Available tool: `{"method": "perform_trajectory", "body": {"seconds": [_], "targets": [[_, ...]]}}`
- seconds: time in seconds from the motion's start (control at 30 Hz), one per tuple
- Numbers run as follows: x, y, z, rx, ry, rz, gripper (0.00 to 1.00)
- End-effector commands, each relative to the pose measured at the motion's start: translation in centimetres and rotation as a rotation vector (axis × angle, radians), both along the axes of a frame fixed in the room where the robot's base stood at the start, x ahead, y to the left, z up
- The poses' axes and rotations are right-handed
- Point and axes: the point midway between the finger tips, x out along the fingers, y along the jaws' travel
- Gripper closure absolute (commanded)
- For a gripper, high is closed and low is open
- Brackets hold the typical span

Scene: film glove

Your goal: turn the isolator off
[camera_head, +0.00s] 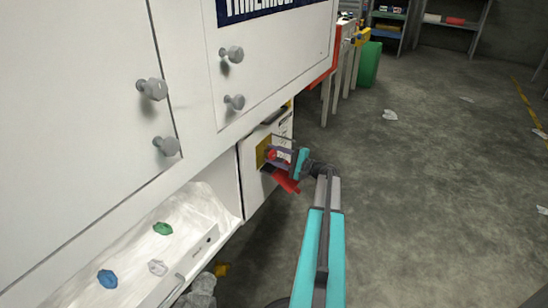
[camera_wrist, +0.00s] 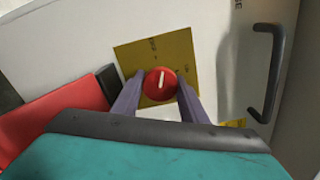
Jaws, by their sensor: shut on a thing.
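The isolator is a round red knob (camera_wrist: 160,84) with a pale pointer line, set on a yellow plate (camera_wrist: 184,55) on a white panel. In the wrist view the pointer line stands close to upright. My gripper (camera_wrist: 161,95) has its two purple-grey fingers on either side of the knob and is shut on it. In the head view my gripper (camera_head: 281,156) reaches the yellow plate (camera_head: 263,152) on the white box, and the red knob shows only partly between the fingers. Small lettering on the plate is too blurred to read.
A dark handle (camera_wrist: 271,75) stands out at the right of the panel. A red part (camera_wrist: 60,115) lies at the left in the wrist view. White cabinets with grey knobs (camera_head: 232,54) and an open tray (camera_head: 195,212) flank my arm. Floor at right is mostly clear.

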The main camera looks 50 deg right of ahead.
Motion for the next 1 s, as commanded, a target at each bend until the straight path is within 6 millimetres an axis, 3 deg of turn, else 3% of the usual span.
{"method": "perform_trajectory", "body": {"seconds": [0.5,1.0], "targets": [[0.0,-0.13,-0.03,-0.35,-0.086,-0.003,0.83],[0.01,-0.12,0.09,-0.396,-0.097,-0.003,0.84]]}}
